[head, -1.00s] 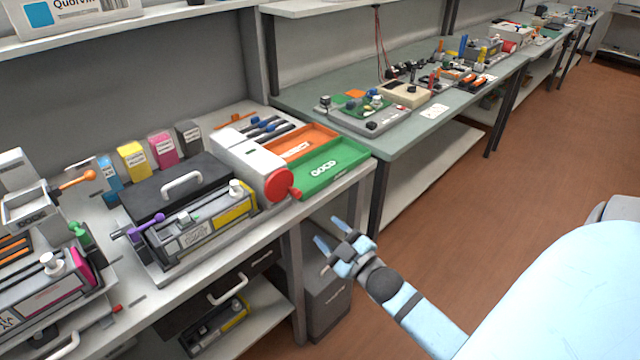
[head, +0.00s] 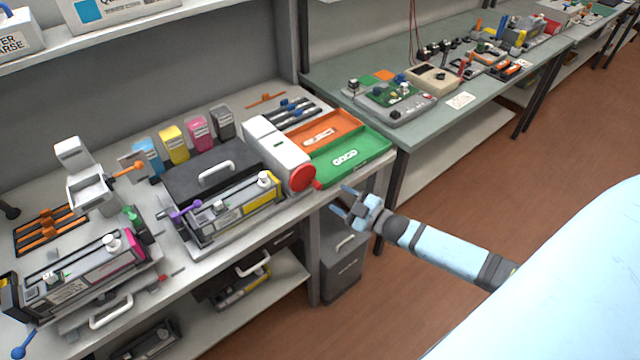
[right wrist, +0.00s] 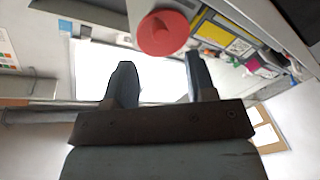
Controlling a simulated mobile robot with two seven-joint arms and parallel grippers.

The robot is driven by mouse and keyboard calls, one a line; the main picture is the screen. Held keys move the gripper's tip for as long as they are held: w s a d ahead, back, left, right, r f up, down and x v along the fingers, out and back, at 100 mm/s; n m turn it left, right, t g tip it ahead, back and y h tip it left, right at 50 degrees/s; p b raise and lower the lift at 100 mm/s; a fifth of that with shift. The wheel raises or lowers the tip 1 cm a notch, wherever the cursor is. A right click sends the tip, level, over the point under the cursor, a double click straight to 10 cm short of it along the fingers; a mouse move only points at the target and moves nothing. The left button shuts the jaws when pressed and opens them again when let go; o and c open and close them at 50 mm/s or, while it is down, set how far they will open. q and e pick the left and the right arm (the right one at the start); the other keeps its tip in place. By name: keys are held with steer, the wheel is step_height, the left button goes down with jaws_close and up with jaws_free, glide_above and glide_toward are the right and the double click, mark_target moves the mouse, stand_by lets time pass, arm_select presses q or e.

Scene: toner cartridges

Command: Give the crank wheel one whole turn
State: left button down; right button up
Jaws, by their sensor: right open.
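The crank wheel (head: 303,178) is a red disc on the front end of a white box-shaped unit (head: 277,149) near the bench's front edge. A small red knob (head: 318,184) sticks out at its right side. My right gripper (head: 340,201) is open and empty, in front of the bench edge, to the right of and lower than the wheel, apart from it. In the right wrist view the red wheel (right wrist: 163,33) shows above and between the two open fingers (right wrist: 158,82). My left gripper is not in view.
A green GOOD tray (head: 375,150) and an orange REJECT tray (head: 336,126) lie right of the unit. A toner cartridge (head: 240,203) sits in a cradle to its left. A grey drawer cabinet (head: 343,268) stands below. The floor to the right is clear.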

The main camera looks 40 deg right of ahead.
mark_target(319, 188)
steer(key=x, duration=0.7)
steer(key=shift+w+p, duration=0.25)
steer(key=shift+p, duration=0.15)
steer(key=shift+c, duration=0.5)
steer(key=c, duration=0.8)
steer(key=shift+a+f+m, duration=0.1)
steer(key=shift+f+m, duration=0.05)
steer(key=shift+m, duration=0.25)
